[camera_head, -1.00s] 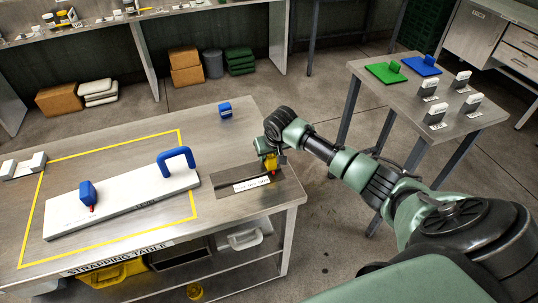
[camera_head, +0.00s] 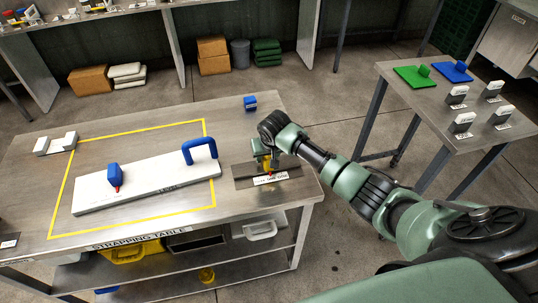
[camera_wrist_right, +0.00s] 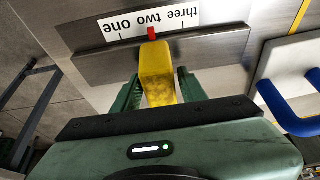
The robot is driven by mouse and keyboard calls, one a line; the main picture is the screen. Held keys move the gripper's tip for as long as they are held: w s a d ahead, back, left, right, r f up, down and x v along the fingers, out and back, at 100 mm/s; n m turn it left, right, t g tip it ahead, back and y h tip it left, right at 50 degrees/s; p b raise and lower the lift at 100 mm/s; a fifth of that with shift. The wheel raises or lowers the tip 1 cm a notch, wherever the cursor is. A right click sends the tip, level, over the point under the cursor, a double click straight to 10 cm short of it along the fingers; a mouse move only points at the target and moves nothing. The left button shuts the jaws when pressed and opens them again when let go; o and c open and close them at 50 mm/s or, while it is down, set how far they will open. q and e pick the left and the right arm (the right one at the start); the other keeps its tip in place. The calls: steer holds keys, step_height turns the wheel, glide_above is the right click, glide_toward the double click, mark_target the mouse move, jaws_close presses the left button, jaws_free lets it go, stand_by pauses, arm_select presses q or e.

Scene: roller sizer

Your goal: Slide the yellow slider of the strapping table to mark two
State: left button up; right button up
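The yellow slider (camera_wrist_right: 157,75) stands upright on its dark rail near the right end of the strapping table (camera_head: 110,160). In the right wrist view its red pointer (camera_wrist_right: 154,33) lines up with "two", the middle word on the white label (camera_wrist_right: 180,15), which appears upside down. My right gripper (camera_wrist_right: 159,78) has one green finger on each side of the slider, and the fingers look slightly apart from it. The slider also shows in the head view (camera_head: 267,162), partly hidden by my gripper. My left gripper is not in view.
A white board (camera_head: 150,182) with a blue handle (camera_head: 200,149) and a blue knob (camera_head: 114,174) lies left of the rail. A small blue block (camera_head: 250,103) is behind it. A side table (camera_head: 440,105) with green and blue plates stands at the right.

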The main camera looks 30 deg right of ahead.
steer(key=shift+o, duration=0.3)
steer(key=shift+b+v, duration=0.4)
steer(key=shift+v, duration=3.5)
